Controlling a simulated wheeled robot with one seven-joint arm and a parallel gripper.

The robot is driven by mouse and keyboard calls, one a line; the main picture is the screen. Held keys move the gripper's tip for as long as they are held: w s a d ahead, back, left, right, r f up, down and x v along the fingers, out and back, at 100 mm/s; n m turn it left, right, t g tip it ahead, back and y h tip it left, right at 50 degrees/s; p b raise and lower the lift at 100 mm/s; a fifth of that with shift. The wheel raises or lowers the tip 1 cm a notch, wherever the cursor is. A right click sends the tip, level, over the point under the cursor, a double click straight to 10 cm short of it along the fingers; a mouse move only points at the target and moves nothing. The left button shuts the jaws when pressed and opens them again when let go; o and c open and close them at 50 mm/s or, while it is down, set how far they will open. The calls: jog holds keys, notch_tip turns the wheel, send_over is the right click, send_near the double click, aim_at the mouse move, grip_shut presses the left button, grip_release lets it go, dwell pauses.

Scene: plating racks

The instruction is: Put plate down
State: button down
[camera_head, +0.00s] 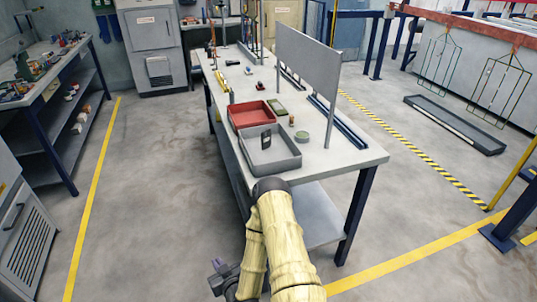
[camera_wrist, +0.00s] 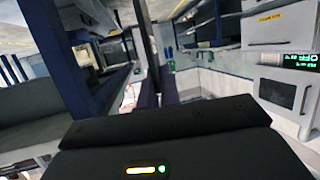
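A small dark plate (camera_head: 266,139) is in the grey tray (camera_head: 283,165) on the workbench; I cannot tell whether it lies flat or leans. My gripper (camera_head: 220,278) hangs low at the left of my folded arm, below and in front of the bench top, well apart from the tray. In the wrist view the black gripper body fills the bottom, with dark narrow shapes (camera_wrist: 159,88) beyond it that look like the fingers. No plate shows between them. Whether they are open or shut is unclear.
A red tray (camera_head: 250,115) sits behind the grey one, with a green block (camera_head: 277,108) and a round pale dish (camera_head: 302,136) nearby. A grey upright panel (camera_head: 307,60) stands along the bench's right side. Clear floor lies left of the bench. Wire racks (camera_head: 503,88) hang at far right.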

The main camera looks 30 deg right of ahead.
jog(key=shift+w+r, duration=0.2)
jog(key=shift+r, duration=0.15)
